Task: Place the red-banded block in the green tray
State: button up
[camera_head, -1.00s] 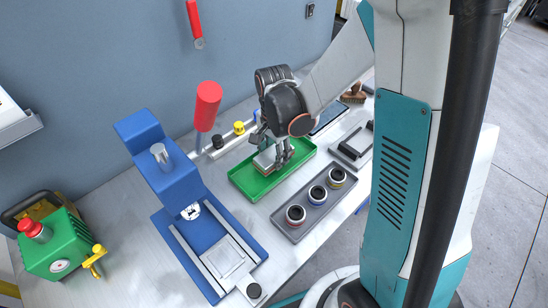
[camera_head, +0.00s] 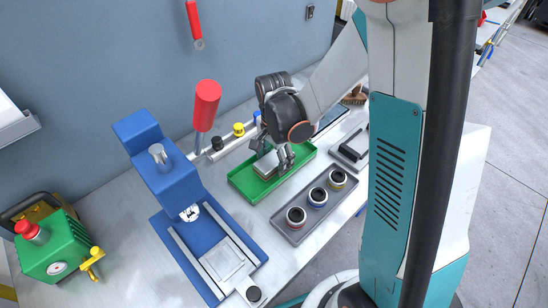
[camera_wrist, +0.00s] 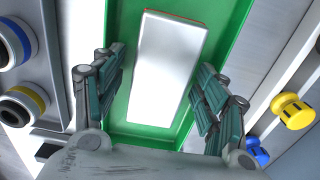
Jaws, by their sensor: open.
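A pale grey-white block (camera_wrist: 168,66) lies in the green tray (camera_wrist: 232,45), with a thin red edge at its far end in the wrist view. In the head view the block (camera_head: 265,168) shows partly below my gripper (camera_head: 272,152), inside the green tray (camera_head: 243,182). In the wrist view my gripper (camera_wrist: 162,72) is open, with one finger on each side of the block. Green shows between the block and the left finger. The right finger is close to the block; I cannot tell whether it touches. The block's near end reaches towards the gripper's base.
A grey tray (camera_head: 290,229) with three banded round parts stands beside the green tray. A blue press (camera_head: 172,185) stands to the left. Yellow (camera_head: 239,129) and blue knobs sit behind the green tray. A dark grey fixture (camera_head: 355,150) is at the right.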

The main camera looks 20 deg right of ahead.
aim_at(274, 158)
notch_tip(274, 158, up, 12)
jog(key=p, duration=0.4)
jog(key=s+r+n+t, duration=0.7)
jog(key=s+r+n, duration=0.6)
jog(key=shift+s+n, duration=0.2)
jog(key=shift+n, duration=0.1)
jog(key=shift+f, duration=0.1)
jog(key=shift+f, duration=0.2)
dwell(0.5)
